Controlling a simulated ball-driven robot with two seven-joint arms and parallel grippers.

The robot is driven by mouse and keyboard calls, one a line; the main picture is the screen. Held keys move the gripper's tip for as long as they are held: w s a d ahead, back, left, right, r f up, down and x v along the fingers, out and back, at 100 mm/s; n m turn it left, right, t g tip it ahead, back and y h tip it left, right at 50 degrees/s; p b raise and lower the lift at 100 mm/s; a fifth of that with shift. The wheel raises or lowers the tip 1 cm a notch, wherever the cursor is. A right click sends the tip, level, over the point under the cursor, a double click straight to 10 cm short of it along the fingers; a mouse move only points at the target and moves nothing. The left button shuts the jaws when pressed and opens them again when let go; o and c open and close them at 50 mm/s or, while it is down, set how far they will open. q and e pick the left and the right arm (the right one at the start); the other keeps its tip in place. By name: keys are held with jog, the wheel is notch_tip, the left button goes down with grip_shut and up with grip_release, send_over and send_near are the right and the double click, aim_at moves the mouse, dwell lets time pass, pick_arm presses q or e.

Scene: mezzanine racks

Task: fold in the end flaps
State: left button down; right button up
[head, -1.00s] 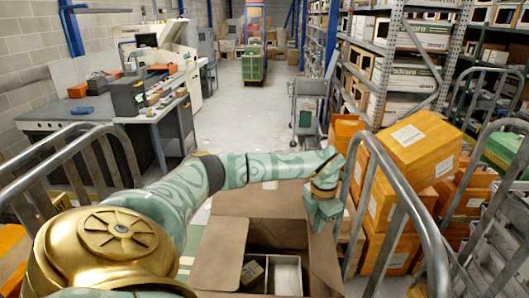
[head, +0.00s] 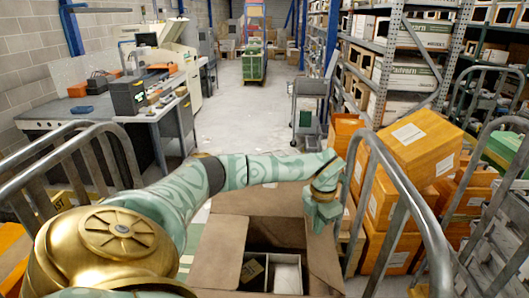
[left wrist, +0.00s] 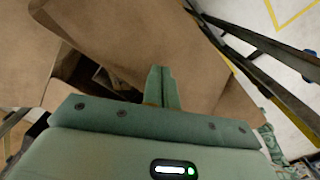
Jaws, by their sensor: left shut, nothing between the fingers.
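A brown cardboard box (head: 275,238) stands open below the head view, with small items and a white divided insert (head: 287,275) inside. A flap on its left (head: 218,250) stands spread outward, and a far flap (head: 262,200) lies behind the opening. A right flap (head: 323,262) shows below my left gripper (head: 322,222). My left gripper is shut and empty, pointing down at the box's right side. In the left wrist view its shut fingers (left wrist: 160,88) lie over brown cardboard (left wrist: 190,50); contact cannot be told. My right gripper is not in view.
Metal cart rails (head: 400,190) stand close on the right, with orange cartons (head: 420,142) stacked behind them. Another rail (head: 95,160) stands on the left by a workbench (head: 100,115).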

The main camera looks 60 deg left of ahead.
pick_arm(q)
notch_tip(320, 180, down, 8)
jog(key=b, duration=0.4)
dwell(1.9)
notch_tip(320, 180, up, 14)
jog(key=p, duration=1.2)
jog(key=shift+f+p, duration=0.2)
jog(key=shift+p, duration=0.1)
